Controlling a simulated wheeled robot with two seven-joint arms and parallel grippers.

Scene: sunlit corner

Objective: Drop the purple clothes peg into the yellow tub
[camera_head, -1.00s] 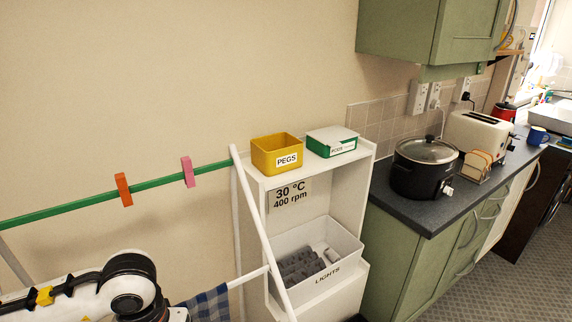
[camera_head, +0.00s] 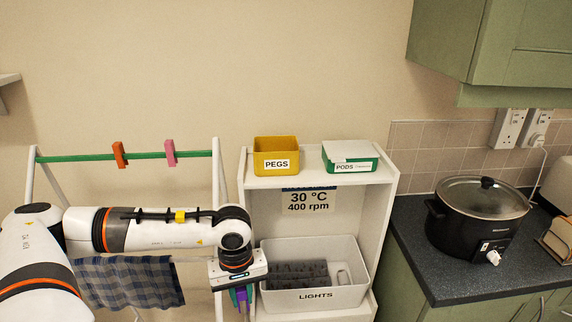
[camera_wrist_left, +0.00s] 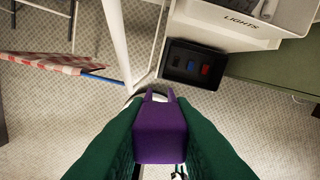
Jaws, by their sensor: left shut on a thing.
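The purple clothes peg (camera_wrist_left: 160,132) is between the green fingers of my left gripper (camera_wrist_left: 158,138) in the left wrist view. In the head view, my left gripper (camera_head: 241,294) points down in front of the shelf's left side, shut on the peg, which shows only as a small purple patch. The yellow tub (camera_head: 276,144), labelled PEGS, stands on top of the white shelf unit, above and slightly right of the gripper. Its inside is only partly visible. My right gripper is not in view.
A green and white PODS box (camera_head: 350,158) stands right of the tub. A white LIGHTS bin (camera_head: 350,294) sits below. The airer's green rail (camera_head: 190,154) holds an orange peg (camera_head: 119,154) and a pink peg (camera_head: 170,152). A slow cooker (camera_head: 478,212) stands on the counter.

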